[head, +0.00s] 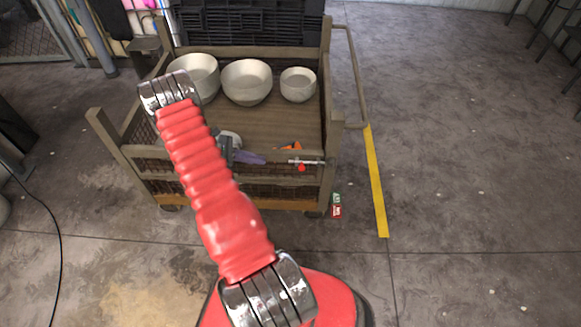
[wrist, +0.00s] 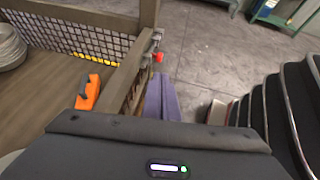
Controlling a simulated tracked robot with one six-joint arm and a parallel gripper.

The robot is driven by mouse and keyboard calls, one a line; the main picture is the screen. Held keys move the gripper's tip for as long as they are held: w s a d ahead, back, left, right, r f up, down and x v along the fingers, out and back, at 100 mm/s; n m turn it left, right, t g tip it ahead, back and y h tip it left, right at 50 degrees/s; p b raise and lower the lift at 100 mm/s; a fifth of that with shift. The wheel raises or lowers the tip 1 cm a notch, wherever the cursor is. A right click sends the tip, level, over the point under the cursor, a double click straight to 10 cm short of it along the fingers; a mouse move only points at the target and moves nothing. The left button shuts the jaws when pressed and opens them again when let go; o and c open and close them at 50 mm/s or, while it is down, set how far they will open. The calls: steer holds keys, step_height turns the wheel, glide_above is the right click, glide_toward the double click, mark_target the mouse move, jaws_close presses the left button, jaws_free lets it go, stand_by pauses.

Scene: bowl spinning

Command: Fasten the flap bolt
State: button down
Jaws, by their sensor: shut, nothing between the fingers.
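The flap bolt (head: 308,162) is a metal rod with a red knob (head: 301,168), at the right end of the cart's near rail (head: 200,154), beside the corner post. In the wrist view the red knob (wrist: 158,57) hangs by the grey bolt fitting near the post. I cannot tell whether the bolt is engaged. My gripper (head: 262,159) has purple fingers, shut and empty, left of the bolt in the head view. In the wrist view my gripper (wrist: 162,80) points towards the knob, apart from it, beside the rail. My arm hides part of the rail.
Three pale bowls (head: 246,82) stand at the back of the cart floor (head: 270,125). An orange-and-black tool (wrist: 88,93) lies in the cart near the rail. A small red-and-green box (head: 337,205) is on the floor near a yellow stripe (head: 376,185).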

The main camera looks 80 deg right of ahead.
steer(key=shift+s, duration=0.15)
steer(key=x, duration=1.3)
steer(key=shift+s+f, duration=0.2)
steer(key=shift+s, duration=0.15)
steer(key=shift+d, duration=0.15)
